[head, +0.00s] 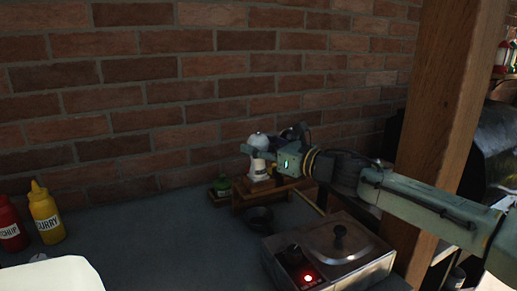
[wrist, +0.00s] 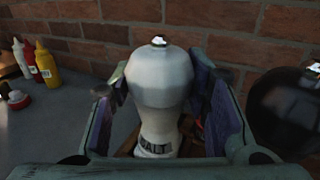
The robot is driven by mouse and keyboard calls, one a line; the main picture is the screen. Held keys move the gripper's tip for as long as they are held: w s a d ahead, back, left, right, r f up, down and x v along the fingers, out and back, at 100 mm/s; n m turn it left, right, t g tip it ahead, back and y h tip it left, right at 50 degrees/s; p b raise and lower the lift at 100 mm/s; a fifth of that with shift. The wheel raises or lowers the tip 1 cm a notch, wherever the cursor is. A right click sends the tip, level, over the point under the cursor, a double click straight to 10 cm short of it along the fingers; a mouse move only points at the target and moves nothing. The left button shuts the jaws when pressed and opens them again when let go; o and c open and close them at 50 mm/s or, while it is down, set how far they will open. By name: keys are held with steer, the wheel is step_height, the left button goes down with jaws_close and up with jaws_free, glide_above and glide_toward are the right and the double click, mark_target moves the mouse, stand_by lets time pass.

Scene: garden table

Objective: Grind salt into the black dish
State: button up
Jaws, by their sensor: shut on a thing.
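The white salt grinder (head: 258,168) is upright at the small wooden rack (head: 240,205); I cannot tell whether its base touches the rack. In the wrist view the grinder (wrist: 160,85) fills the middle, with a metal knob on top and a partly hidden SALT label. My gripper (head: 257,152) is shut on its upper part, with a finger on each side in the wrist view (wrist: 163,92). The black dish (head: 258,218) is on the grey table in front of the rack, below the grinder. It is not visible in the wrist view.
A steel cooker (head: 335,250) with a lid and red light stands right of the dish. A small green item (head: 222,186) is left of the rack. Ketchup (head: 9,225) and curry (head: 45,215) bottles stand far left. A dark round object (wrist: 288,108) is close right of my gripper.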

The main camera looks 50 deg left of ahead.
mark_target(258, 135)
stand_by(0.3)
steer(key=o, duration=1.2)
step_height(258, 135, up, 10)
stand_by(0.4)
